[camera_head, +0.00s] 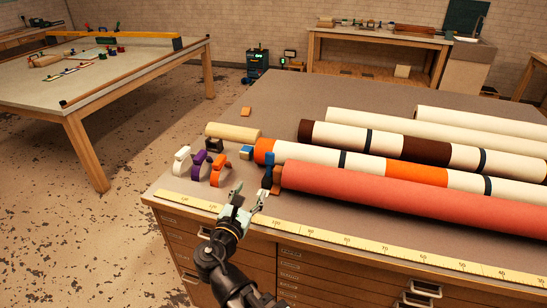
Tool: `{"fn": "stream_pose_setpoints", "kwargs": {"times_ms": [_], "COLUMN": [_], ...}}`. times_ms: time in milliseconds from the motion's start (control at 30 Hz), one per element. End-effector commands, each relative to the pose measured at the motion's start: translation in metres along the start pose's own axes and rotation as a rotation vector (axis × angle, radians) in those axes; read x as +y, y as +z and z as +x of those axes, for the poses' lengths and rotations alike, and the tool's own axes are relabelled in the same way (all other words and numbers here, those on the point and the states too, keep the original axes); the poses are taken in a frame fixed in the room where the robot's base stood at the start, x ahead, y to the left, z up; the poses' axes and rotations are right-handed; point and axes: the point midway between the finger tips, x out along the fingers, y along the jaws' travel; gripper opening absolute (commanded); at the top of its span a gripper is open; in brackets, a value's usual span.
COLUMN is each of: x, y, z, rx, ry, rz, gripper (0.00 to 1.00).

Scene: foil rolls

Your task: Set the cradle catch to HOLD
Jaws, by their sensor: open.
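My gripper (250,194) is open and empty over the front left of the work table, near the yellow ruler strip. Just beyond its fingertips, a small brown and dark-blue fitting (268,172) stands at the left end of the red roll (375,200). I cannot tell whether this fitting is the cradle catch, and no HOLD marking is readable. A blue and light piece (246,152) sits at the left end of the cream and orange roll (315,154). Whether the gripper touches anything is unclear.
White, purple and orange clips (217,170) stand left of the fittings. A beige roll (233,132) lies behind them. More rolls fill the right of the table (285,100). The yellow ruler (345,242) runs along the front edge. Bare tabletop lies at the back left.

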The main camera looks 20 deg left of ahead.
Motion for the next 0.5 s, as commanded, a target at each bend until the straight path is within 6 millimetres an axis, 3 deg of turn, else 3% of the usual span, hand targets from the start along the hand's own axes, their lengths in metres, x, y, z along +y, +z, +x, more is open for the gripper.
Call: {"fn": "stream_pose_setpoints", "kwargs": {"times_ms": [100, 267, 500], "x": [0.0, 0.0, 0.001], "y": [0.001, 0.001, 0.002], "z": [0.0, 0.003, 0.031], "rx": [-0.002, -0.002, -0.002], "ry": [-0.001, -0.002, -0.005], "rz": [-0.133, -0.207, -0.21], "gripper": [0.58, 0.58, 0.58]}}
